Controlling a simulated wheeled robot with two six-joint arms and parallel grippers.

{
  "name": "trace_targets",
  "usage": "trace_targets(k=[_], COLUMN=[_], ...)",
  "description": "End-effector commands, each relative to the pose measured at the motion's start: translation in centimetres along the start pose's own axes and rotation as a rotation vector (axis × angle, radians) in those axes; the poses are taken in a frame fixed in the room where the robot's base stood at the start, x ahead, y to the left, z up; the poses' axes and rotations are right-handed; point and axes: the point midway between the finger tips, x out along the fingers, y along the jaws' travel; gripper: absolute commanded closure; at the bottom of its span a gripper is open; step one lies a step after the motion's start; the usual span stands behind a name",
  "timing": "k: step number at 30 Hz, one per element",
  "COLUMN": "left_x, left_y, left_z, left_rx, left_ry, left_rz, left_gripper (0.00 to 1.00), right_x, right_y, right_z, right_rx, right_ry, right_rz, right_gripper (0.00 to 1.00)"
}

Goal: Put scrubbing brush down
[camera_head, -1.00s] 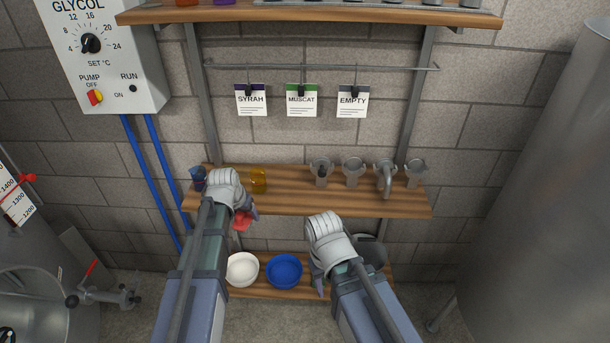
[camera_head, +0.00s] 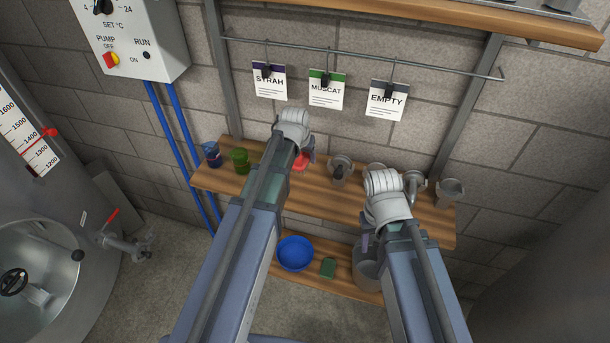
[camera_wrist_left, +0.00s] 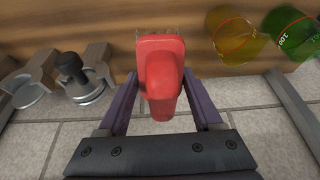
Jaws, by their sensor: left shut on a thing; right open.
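My left gripper (camera_head: 306,155) is shut on the red scrubbing brush (camera_head: 301,162), at the middle shelf (camera_head: 325,195). In the left wrist view the red brush (camera_wrist_left: 162,75) sits between the two purple fingers (camera_wrist_left: 160,105), with the wooden shelf behind it. Whether the brush touches the shelf cannot be told. My right gripper (camera_head: 365,238) is open and empty, in front of the same shelf toward the right.
A blue cup (camera_head: 212,155) and green cup (camera_head: 240,160) stand left on the shelf; a yellow cup (camera_wrist_left: 236,38) shows in the wrist view. Metal fittings (camera_head: 341,169) stand right. Below are a blue bowl (camera_head: 295,253), green sponge (camera_head: 328,268) and grey bucket (camera_head: 368,270).

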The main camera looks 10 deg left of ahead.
Motion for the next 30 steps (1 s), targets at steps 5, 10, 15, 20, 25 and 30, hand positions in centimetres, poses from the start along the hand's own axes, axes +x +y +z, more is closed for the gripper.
trace_targets(k=[5, 10, 15, 20, 25, 30], left_x=[-0.8, 0.1, 2.2, 4.6, 5.4, 5.5], left_y=[-0.1, -0.1, -0.1, -0.1, -0.1, -0.1], left_z=[-0.6, -0.3, 0.6, 1.5, 1.8, 1.9], left_rx=[-0.042, -0.042, -0.041, -0.041, -0.041, -0.040], left_ry=[0.003, 0.003, 0.002, 0.002, 0.002, 0.002], left_rz=[-0.016, -0.016, -0.016, -0.016, -0.016, -0.016], left_gripper=[0.85, 0.85, 0.85, 0.85, 0.85, 0.85], right_x=[-0.9, 0.0, 2.3, 4.8, 5.7, 5.8], right_y=[0.1, 0.0, -0.2, -0.5, -0.5, -0.6], right_z=[0.0, 0.0, -0.1, -0.3, -0.3, -0.4], right_rx=[0.000, 0.000, -0.001, 0.000, 0.001, 0.001], right_ry=[0.000, 0.000, 0.000, 0.000, 0.000, 0.000], right_rz=[0.000, 0.000, 0.000, 0.000, 0.000, 0.000], right_gripper=[0.50, 0.50, 0.50, 0.50, 0.50, 0.50])
